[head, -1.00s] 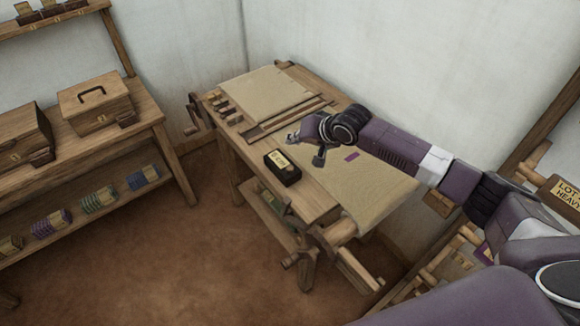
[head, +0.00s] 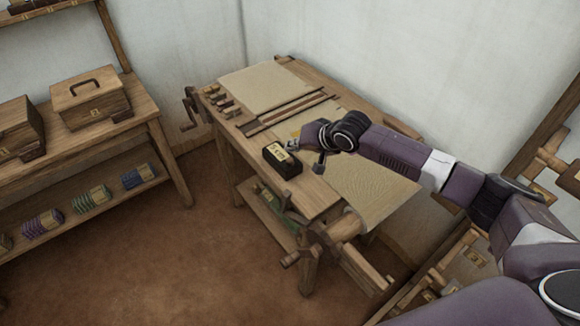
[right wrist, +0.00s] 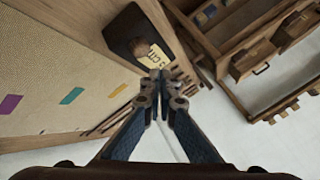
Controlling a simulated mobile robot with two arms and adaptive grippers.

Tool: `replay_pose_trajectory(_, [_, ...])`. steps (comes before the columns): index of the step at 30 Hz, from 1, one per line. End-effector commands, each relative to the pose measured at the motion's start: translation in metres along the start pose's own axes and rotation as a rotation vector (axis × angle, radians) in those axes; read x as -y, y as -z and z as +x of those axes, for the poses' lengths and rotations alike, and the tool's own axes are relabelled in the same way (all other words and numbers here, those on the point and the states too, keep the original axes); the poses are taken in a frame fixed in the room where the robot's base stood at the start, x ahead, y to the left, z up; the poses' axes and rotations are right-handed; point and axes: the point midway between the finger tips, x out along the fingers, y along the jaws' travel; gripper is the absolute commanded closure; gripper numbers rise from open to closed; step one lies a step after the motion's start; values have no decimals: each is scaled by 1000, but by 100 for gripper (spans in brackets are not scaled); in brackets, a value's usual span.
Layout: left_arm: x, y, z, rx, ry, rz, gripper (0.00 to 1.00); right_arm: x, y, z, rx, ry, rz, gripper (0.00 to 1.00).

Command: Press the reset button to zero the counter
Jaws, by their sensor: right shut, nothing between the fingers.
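The counter (head: 283,164) is a small black box with a yellow label, standing on the near edge of the wooden loom. It also shows in the right wrist view (right wrist: 125,32), with a round brown button (right wrist: 141,47) on its face beside the label (right wrist: 156,57). My right gripper (head: 291,145) is just behind the counter in the head view. In the right wrist view its closed, empty fingertips (right wrist: 161,76) are near the label end of the box; I cannot tell whether they touch it. My left gripper is not in view.
Tan cloth (head: 372,182) lies on the loom under my right arm. Wooden pegs (head: 222,101) stand at the loom's far left end. A bench (head: 125,120) with wooden boxes is at the left. Brown floor between them is clear.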

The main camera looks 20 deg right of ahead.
Motion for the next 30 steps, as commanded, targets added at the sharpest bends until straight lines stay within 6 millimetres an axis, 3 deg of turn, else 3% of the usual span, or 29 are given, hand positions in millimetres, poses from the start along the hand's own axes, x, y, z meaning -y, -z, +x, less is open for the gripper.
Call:
replay_pose_trajectory(6, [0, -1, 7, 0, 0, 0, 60, -9, -9, 12, 1, 0, 2, 100])
replay_pose_trajectory(30, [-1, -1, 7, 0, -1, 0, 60, -9, -9, 12, 1, 0, 1, 100])
